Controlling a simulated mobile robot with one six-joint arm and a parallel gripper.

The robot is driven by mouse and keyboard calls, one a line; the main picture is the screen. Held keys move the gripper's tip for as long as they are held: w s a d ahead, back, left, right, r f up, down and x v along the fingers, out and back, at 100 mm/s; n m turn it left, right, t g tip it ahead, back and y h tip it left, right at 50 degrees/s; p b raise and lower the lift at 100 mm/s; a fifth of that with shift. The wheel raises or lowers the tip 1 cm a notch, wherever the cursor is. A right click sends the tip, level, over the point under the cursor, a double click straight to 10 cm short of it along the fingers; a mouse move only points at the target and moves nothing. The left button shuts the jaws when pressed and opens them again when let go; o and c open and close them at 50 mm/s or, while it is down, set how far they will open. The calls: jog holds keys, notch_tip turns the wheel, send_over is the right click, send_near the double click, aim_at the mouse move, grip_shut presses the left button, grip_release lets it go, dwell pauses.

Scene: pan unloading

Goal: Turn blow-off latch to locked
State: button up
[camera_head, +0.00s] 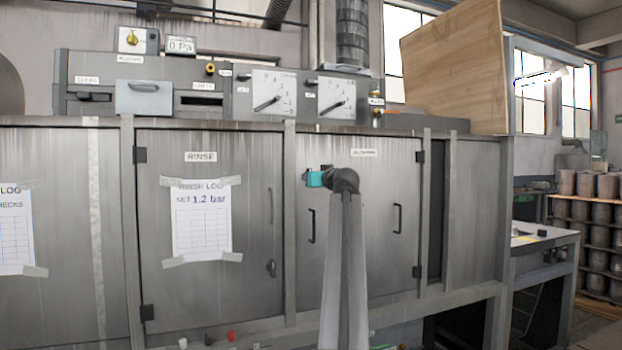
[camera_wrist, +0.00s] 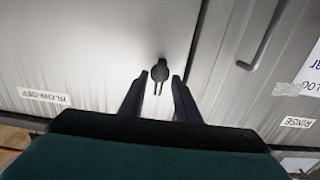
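The blow-off latch (camera_wrist: 159,72) is a small dark turn-piece on a grey metal door in the wrist view. Its narrow end points down in that picture, which shows the labels upside down. My gripper (camera_wrist: 160,80) is open, with one dark finger on each side of the latch. I cannot tell whether the fingers touch it. The BLOW-OFF label (camera_wrist: 43,97) is to the left in the wrist view; it also shows in the head view (camera_head: 364,153) on the blow-off door (camera_head: 375,240). In the head view, my teal gripper (camera_head: 313,178) is near this door's upper left, and the latch cannot be made out.
The rinse door (camera_head: 253,220) to the left has a taped log sheet (camera_head: 202,220) and a handle. The blow-off door has a left handle (camera_head: 312,226) and a right handle (camera_head: 397,219). Gauges (camera_head: 274,95) sit above. A wooden board (camera_head: 455,65) stands at upper right.

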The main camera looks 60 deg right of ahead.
jog(key=v, duration=1.3)
jog(key=shift+p, duration=0.45)
jog(key=shift+a, duration=0.15)
